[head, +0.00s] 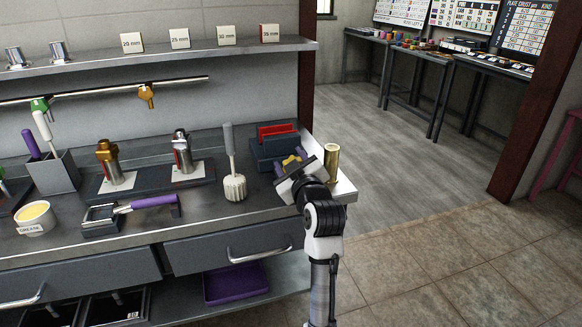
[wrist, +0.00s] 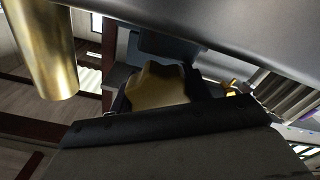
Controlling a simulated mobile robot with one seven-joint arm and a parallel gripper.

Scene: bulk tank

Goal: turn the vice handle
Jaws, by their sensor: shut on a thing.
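The vice (head: 272,150) is a dark blue block with red jaws near the right end of the bench. Its handle, a yellow-gold lobed knob, shows in part in the head view (head: 290,160), largely covered by my gripper. In the wrist view the knob (wrist: 158,86) is close and central, just beyond the dark edge of my gripper. My gripper (head: 294,170) is at the front right of the vice, shut on the handle. The fingertips and their exact contact with the knob are hidden.
A brass cylinder (head: 332,162) stands upright at the bench's right corner, close to my gripper; it also shows in the wrist view (wrist: 45,50). A white brush-like tool (head: 235,187) stands left of the vice. A shelf (head: 190,61) runs above. The floor at right is clear.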

